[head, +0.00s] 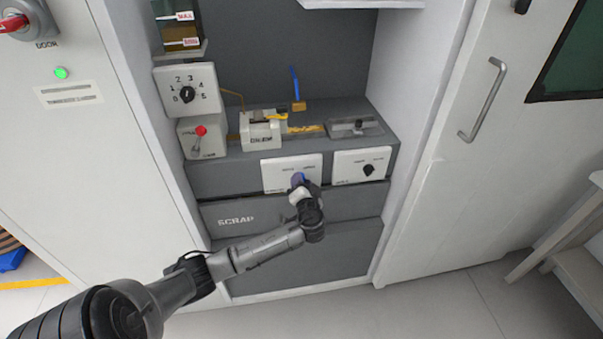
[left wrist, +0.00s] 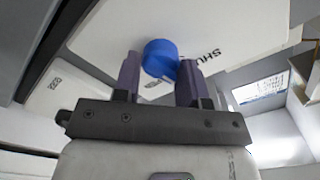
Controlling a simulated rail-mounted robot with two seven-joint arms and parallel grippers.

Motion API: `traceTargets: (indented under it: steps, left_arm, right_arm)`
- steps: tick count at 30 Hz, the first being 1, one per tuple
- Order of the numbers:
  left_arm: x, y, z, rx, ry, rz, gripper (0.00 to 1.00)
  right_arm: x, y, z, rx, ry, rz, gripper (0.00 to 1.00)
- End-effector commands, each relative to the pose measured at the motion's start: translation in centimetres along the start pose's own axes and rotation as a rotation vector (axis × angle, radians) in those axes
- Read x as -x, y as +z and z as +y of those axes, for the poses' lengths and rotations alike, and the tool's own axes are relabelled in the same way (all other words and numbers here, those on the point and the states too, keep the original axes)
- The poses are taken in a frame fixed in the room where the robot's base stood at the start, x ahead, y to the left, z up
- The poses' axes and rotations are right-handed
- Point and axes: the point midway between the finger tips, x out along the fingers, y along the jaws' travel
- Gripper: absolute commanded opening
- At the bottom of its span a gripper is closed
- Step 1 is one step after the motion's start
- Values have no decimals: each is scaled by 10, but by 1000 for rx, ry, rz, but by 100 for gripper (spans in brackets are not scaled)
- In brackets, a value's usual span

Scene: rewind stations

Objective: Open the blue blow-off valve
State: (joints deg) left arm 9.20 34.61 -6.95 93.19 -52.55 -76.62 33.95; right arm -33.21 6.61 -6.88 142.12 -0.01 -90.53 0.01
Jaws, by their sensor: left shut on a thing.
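A round blue knob (head: 298,178) sits on a white panel (head: 278,174) at the front of the grey bench. It also shows in the left wrist view (left wrist: 160,57), between the fingertips, beside black lettering that begins "SHU". My left gripper (head: 300,188) reaches the panel from below and is shut on this knob. The gripper also shows in the left wrist view (left wrist: 158,66). An upright blue lever (head: 295,84) on a brass block stands farther back on the bench, apart from the gripper. My right gripper is not in view.
A second white panel with a black knob (head: 368,170) is just right. On the left are a numbered dial (head: 187,93) and a red-tipped switch (head: 200,132). The scrap drawer (head: 240,218) lies below. Cabinet walls close in both sides.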

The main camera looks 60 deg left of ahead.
Motion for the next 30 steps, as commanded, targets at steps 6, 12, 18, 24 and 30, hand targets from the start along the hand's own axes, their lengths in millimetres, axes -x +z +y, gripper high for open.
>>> traceTargets:
  steps: [6,12,18,24,30]
  left_arm:
    - [0,-4,-4,-208,1,-2,15]
    - [0,-3,-2,-398,2,-2,15]
    - [0,-3,-2,-581,1,-1,15]
    - [0,-2,0,-738,1,1,15]
    - [0,-1,1,-858,-1,0,15]
  right_arm:
    - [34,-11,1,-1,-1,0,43]
    - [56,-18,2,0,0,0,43]
    - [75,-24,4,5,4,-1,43]
    - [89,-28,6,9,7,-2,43]
    - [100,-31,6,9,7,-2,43]
